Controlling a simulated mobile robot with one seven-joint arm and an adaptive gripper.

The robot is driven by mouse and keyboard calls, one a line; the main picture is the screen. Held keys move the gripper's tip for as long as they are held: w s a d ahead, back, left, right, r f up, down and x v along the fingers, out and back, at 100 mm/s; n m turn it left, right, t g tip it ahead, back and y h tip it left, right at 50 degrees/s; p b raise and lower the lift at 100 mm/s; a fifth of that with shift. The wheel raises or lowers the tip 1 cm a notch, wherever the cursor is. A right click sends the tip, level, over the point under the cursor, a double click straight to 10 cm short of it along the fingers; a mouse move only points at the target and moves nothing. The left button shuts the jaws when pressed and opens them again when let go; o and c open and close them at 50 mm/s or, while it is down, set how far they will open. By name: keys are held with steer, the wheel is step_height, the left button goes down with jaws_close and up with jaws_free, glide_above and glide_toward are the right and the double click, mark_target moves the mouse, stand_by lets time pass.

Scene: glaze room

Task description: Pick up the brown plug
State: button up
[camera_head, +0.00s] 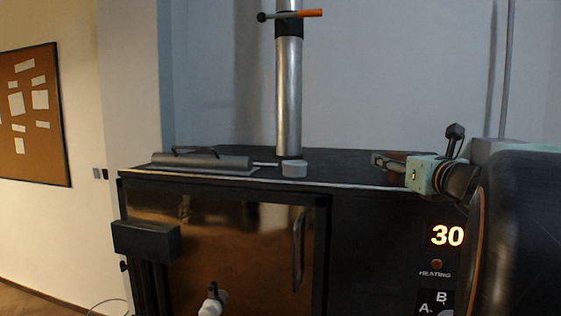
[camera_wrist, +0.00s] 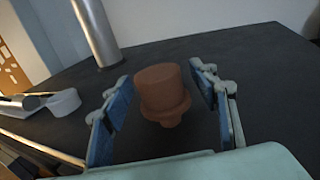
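The brown plug (camera_wrist: 162,93) shows in the wrist view as a reddish-brown stepped round piece, wide at the top and narrower below. It lies on the dark top of the kiln, between the two blue-padded fingers of my gripper (camera_wrist: 160,97). The fingers are spread, with a gap visible on each side of the plug. In the head view my gripper (camera_head: 392,163) is low over the right part of the kiln top, and the plug (camera_head: 399,156) is mostly hidden behind it.
A metal flue pipe (camera_head: 289,95) rises at the back. The top between the container and my gripper is clear.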

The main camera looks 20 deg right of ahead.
steer(key=c, duration=1.3)
